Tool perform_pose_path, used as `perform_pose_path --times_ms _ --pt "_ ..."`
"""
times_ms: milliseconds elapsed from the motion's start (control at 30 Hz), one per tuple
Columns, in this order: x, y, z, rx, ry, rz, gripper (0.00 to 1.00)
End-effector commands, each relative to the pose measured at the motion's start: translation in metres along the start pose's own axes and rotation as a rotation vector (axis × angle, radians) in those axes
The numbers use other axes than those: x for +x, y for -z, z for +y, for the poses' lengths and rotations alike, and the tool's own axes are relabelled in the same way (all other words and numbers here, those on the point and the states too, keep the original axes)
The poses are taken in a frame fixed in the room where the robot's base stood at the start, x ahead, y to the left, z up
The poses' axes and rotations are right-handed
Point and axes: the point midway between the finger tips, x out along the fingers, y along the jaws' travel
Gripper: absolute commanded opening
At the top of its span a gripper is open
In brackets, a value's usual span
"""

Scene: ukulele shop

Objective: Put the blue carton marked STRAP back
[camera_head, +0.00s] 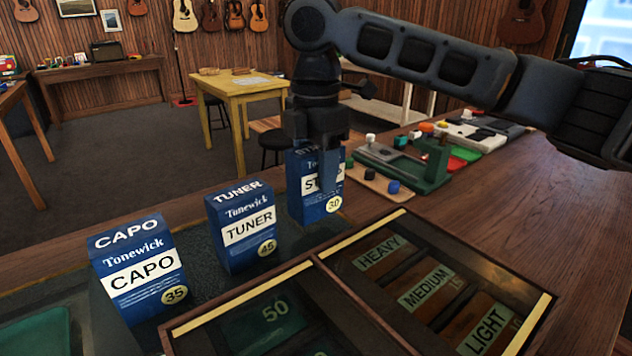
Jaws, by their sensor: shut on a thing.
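The blue STRAP carton (306,205) is upright at the right end of a row of blue cartons. A white label, partly covered by a finger, and a yellow 30 disc show on its front. My gripper (322,160) comes down on it from above and is shut on it, with one finger across the front. The other finger is hidden. The carton's base is at or just above the dark mat (190,308); I cannot tell whether it touches. The TUNER carton (249,232) stands to its left, apart from it.
The CAPO carton (140,270) stands farther left. A divided wooden case (322,268) with HEAVY, MEDIUM and LIGHT compartments lies in front. A green tool fixture (432,165) and small coloured knobs are to the right. The counter at far right is clear.

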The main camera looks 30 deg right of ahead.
Motion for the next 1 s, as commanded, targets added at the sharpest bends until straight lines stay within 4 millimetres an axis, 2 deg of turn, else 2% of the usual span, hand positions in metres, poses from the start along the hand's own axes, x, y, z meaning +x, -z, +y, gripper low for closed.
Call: perform_pose_path --times_ms 200,567,600,867,1000 --pt "0.028 0.0 -0.001 0.0 0.001 0.0 0.18" --pt "0.033 0.0 -0.001 0.0 0.001 0.002 0.18" --pt "0.033 0.0 -0.001 -0.001 0.001 0.001 0.53" --pt "0.033 0.0 -0.001 0.0 0.001 0.001 0.78" --pt "0.033 0.0 -0.001 0.0 0.001 0.001 0.78"
